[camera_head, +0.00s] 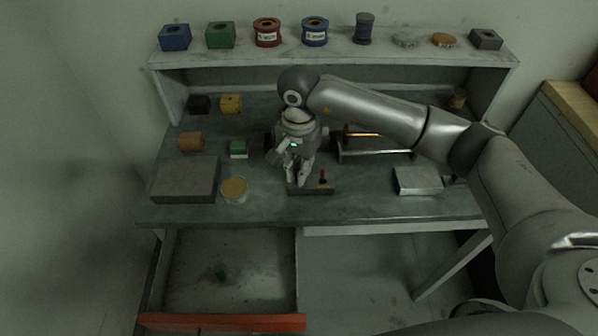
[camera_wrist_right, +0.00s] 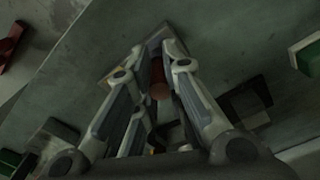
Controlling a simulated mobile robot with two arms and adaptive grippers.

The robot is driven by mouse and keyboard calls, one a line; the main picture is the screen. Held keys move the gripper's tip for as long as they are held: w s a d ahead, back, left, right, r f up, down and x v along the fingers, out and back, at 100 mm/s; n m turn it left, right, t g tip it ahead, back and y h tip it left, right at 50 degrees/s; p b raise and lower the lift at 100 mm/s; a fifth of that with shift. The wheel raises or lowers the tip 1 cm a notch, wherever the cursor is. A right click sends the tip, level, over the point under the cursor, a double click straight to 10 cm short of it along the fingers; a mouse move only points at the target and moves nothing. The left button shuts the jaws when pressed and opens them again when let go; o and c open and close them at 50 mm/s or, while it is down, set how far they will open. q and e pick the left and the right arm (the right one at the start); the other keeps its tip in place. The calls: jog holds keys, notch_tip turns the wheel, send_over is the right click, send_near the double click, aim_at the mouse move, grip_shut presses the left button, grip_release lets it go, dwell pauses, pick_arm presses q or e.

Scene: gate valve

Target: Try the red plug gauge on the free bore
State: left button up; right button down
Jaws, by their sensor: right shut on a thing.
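My right gripper (camera_head: 299,178) is over the left part of a low dark block (camera_head: 328,188) near the front of the bench. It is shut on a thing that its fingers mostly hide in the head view. In the right wrist view a red-brown cylinder, seemingly the red plug gauge (camera_wrist_right: 159,78), shows between the fingers (camera_wrist_right: 154,52), its round end toward me. A small red and dark peg (camera_head: 323,177) stands upright on the block, just right of the fingers. I cannot tell whether the held gauge touches the block; the bore under it is hidden. My left gripper is out of view.
A round tin (camera_head: 235,190) and a grey slab (camera_head: 186,180) lie to the left. A green-and-white block (camera_head: 238,148) is behind the tin. A pale metal block (camera_head: 418,181) lies to the right. An orange-fronted drawer (camera_head: 222,322) stands open below.

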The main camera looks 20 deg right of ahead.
aim_at(299, 166)
dwell(0.6)
jog(key=shift+r+p, duration=0.9)
jog(key=shift+r, duration=2.1)
